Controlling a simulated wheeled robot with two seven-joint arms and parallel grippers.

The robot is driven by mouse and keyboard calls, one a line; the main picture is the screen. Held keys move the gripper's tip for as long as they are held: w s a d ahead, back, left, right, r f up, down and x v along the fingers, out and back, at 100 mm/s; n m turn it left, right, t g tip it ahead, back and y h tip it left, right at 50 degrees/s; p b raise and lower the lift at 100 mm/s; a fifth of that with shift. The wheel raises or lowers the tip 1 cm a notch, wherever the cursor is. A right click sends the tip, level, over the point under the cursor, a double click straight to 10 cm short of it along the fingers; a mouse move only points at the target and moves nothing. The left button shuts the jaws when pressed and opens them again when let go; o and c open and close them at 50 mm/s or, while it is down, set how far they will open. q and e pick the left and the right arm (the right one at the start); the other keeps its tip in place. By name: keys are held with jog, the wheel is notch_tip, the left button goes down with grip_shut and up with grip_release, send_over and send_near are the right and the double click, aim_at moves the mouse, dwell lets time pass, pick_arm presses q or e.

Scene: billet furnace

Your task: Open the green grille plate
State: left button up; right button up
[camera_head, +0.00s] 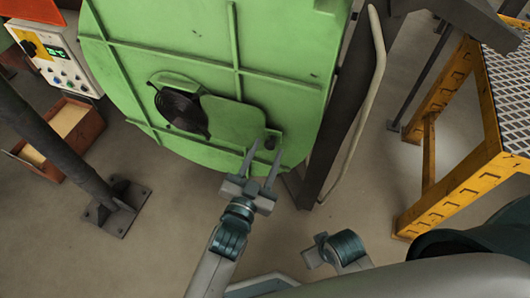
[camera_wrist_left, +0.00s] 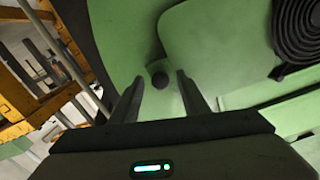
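The green grille plate (camera_head: 232,122) is a smooth flap on the face of the round green furnace door (camera_head: 205,42). It lies flat beside a dark round grille (camera_head: 182,108), which it covers in part. A small dark knob (camera_head: 270,142) sits at its lower right corner. My left gripper (camera_head: 268,146) is open, with its two fingers pointing at the knob. In the left wrist view the knob (camera_wrist_left: 160,80) shows between the fingertips, with gaps on both sides; I cannot tell how deep the fingers reach. The plate (camera_wrist_left: 225,45) also shows there.
A dark post (camera_head: 345,100) with a pale curved pipe (camera_head: 368,110) stands right of the door. A yellow platform (camera_head: 480,130) with a mesh top is farther right. A control box (camera_head: 55,60) and a post on a base plate (camera_head: 118,208) stand left. Floor below the door is clear.

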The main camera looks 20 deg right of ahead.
pick_arm(q)
jog(key=v, duration=1.7)
jog(key=shift+s+a, duration=0.15)
pick_arm(e)
jog(key=shift+s+r, duration=0.15)
jog(key=shift+r, duration=0.45)
